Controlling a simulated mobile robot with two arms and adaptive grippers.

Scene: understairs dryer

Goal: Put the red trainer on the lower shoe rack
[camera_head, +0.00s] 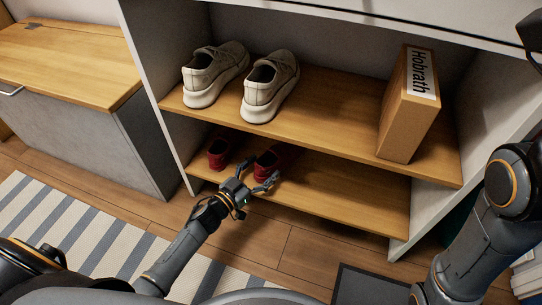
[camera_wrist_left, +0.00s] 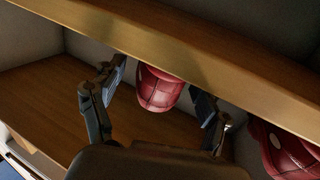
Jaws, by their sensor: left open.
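Two red trainers are in the lower level of the shoe rack, on the lower shelf (camera_head: 340,198). The left one (camera_head: 218,152) stands near the side panel. The right one (camera_head: 268,163) is directly beyond my left gripper (camera_head: 259,174), which is open at the shelf's front edge. In the left wrist view, which looks rolled over, one red trainer (camera_wrist_left: 160,90) shows between the open fingers (camera_wrist_left: 160,85), with no clear contact. The other red trainer (camera_wrist_left: 285,150) is at the right edge. The shelf board hides part of both. My right gripper is not visible, only its arm.
The upper shelf (camera_head: 325,115) holds a pair of beige shoes (camera_head: 268,85) and a cardboard box (camera_head: 408,105). It overhangs the lower level. The lower shelf is clear to the right. A wooden-topped cabinet (camera_head: 75,60) stands left; a striped rug (camera_head: 90,235) lies on the floor.

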